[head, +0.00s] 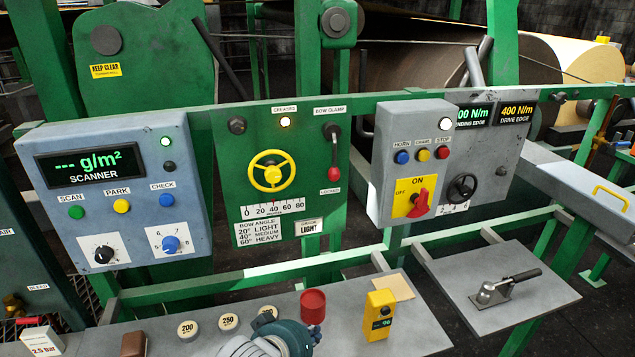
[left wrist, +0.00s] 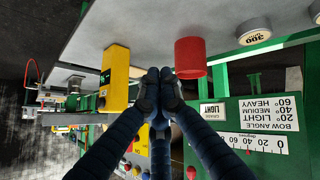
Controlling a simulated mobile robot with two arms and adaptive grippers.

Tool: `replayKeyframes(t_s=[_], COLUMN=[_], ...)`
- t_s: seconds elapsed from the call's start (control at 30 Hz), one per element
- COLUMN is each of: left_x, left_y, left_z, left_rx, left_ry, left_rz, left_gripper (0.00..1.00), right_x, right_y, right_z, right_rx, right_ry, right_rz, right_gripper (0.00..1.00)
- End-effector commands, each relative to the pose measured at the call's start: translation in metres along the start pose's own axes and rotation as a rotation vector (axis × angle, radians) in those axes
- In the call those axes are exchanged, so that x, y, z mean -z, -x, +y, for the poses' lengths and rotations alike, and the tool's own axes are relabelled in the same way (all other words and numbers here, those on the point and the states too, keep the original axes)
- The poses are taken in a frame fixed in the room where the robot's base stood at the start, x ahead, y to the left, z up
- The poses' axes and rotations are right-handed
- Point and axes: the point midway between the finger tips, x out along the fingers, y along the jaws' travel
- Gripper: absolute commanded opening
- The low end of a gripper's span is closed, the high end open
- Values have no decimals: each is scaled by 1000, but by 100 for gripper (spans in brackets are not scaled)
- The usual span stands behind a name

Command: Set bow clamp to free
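The bow clamp (head: 333,150) is a black lever with a red knob on the right side of the green bow panel (head: 232,150). It hangs down from its pivot, with the knob just above the LOCKED label (head: 330,190). A red knob (left wrist: 191,172), likely the clamp's, shows at the bottom edge of the upside-down left wrist view. My left gripper (left wrist: 160,76) has its dark fingers together at the tips, with nothing seen between them. In the head view its teal body (head: 294,337) is at the bottom edge, below the clamp. My right gripper is not in view.
A red cup (head: 313,306), a yellow handheld device (head: 380,315) and round weights (head: 229,322) stand on the grey shelf (head: 425,328) near my left gripper. A yellow handwheel (head: 271,172) is left of the clamp. The horn and stop box (head: 412,150) is to its right.

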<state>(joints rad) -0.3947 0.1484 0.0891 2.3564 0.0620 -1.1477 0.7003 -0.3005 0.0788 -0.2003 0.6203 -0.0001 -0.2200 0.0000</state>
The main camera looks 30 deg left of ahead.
Motion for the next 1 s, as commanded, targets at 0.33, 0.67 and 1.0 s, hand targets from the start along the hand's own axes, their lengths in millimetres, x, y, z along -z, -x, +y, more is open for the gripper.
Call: replayKeyframes(t_s=[0.33,0.67,1.0], left_x=[217,284,328], left_y=[28,53,7], left_z=[19,20,35], left_rx=[-396,-602,-598], left_ry=[797,1040,1036], left_rz=[445,531,530], left_gripper=[0,0,0], right_x=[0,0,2], right_y=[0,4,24], right_z=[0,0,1], right_rx=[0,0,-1], right_ry=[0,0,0], right_rz=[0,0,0], right_gripper=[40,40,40])
